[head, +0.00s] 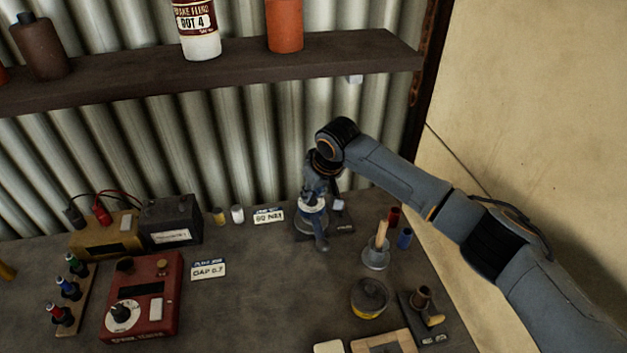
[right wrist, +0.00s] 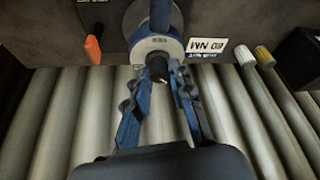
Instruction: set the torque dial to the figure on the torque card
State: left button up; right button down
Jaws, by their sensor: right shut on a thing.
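The torque card (head: 268,216) is a small white card with a blue top edge at the back of the bench. Its figure looks like 80 or 60 NM; it also shows in the right wrist view (right wrist: 207,48). The torque dial (head: 311,204) is a pale ring on a blue-handled tool with a dark base, just right of the card. My right gripper (head: 316,187) comes down on it from behind. In the right wrist view its fingers (right wrist: 160,78) are shut on the dial (right wrist: 152,45), one each side. The dial's marks are not readable. My left gripper is out of view.
A red tester box (head: 143,298), a GAP card (head: 208,270) and a battery (head: 172,219) stand to the left. A cup with a brush (head: 376,257), a round tin (head: 369,297) and small parts stand to the right. A shelf (head: 230,72) overhangs the back.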

jog(key=shift+s+a+r+m+h+p, duration=0.1)
jog(key=shift+m+h+p, duration=0.1)
jog(key=shift+m+p, duration=0.35)
jog(key=shift+r+m+h+p, duration=0.1)
jog(key=shift+m+h+p, duration=0.1)
jog(key=shift+m+p, duration=0.35)
jog(key=shift+f+m+h+p, duration=0.2)
jog(key=shift+m+h+p, duration=0.1)
jog(key=shift+m+p, duration=0.55)
jog(key=shift+t, duration=0.3)
jog(key=c, duration=1.2)
grip_release()
jog(key=shift+o, duration=0.2)
jog(key=a+v, duration=0.1)
jog(key=v, duration=1)
jog(key=shift+d+r, duration=0.45)
jog(key=shift+d, duration=0.05)
